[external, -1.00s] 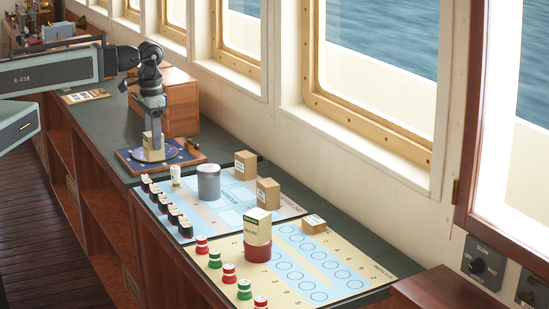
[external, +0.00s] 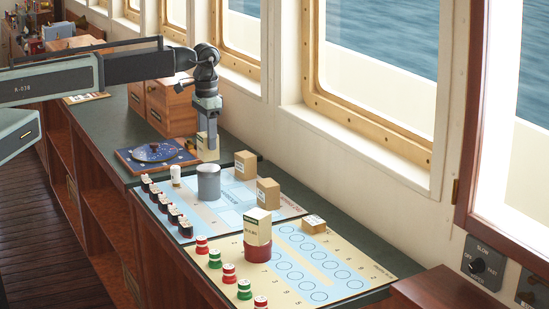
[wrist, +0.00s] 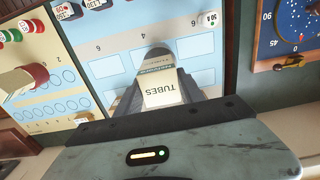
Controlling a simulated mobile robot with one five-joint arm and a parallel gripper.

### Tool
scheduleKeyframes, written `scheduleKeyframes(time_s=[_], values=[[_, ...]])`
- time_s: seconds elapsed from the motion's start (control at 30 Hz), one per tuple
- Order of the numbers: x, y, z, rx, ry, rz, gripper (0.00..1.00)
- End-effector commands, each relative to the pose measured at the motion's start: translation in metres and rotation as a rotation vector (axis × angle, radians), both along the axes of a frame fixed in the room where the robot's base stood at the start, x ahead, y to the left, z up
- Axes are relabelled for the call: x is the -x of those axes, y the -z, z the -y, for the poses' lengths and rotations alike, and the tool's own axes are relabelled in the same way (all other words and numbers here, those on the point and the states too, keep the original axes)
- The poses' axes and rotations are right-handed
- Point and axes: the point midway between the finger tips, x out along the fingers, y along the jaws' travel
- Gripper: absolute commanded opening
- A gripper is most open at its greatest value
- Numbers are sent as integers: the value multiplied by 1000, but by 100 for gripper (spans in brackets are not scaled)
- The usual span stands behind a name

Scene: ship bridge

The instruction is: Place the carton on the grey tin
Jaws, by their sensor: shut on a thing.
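My gripper (external: 207,142) is shut on a small cream carton (external: 209,154) and holds it up, above the counter in the external view. In the wrist view the carton (wrist: 162,92) reads "TUBES" and sits between my fingers. The grey tin (external: 208,183) stands upright on the blue and white chart board, its top bare. In the external view the carton is just above and behind the tin's top, apart from it.
Another carton (external: 257,223) stands on a red tin (external: 258,250). Two brown boxes (external: 268,193) stand beside the grey tin, and a white piece (external: 176,176) is left of it. Black, red and green pieces line the front edge. A blue dial board (external: 153,153) lies behind.

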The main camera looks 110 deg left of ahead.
Motion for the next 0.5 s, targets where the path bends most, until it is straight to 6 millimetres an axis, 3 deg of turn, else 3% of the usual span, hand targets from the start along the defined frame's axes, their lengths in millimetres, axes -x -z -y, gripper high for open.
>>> scheduleKeyframes(time_s=[0.03,0.1,0.5], values=[[1,21,1,0,0,0,3],[1,30,1,0,0,0,3],[1,32,1,0,0,0,3]])
